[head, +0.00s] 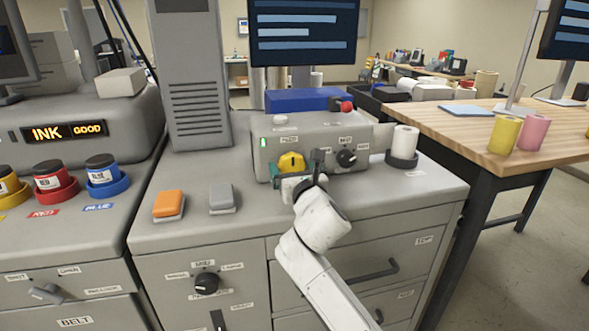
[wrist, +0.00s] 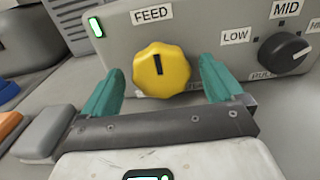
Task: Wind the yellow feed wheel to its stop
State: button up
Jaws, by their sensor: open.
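The yellow feed wheel (head: 291,163) is on the front of a grey control box on the cabinet top. In the wrist view the wheel (wrist: 161,70) has a scalloped rim and a dark pointer mark near the top, below a FEED label (wrist: 152,14). My gripper (wrist: 163,82) is open, with one teal finger on each side of the wheel. A gap shows between the wheel and each finger, and the jaws hold nothing. In the head view my gripper (head: 290,178) is in front of the wheel and hides its lower part.
Right of the wheel is a black knob (head: 346,158), labelled LOW and MID in the wrist view. A black cup with a white roll (head: 404,146) stands right of the box. Orange (head: 168,204) and grey (head: 222,197) blocks lie left. A green light (wrist: 97,27) glows on the box.

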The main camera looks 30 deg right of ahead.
jog(key=shift+w, duration=0.1)
jog(key=c, duration=1)
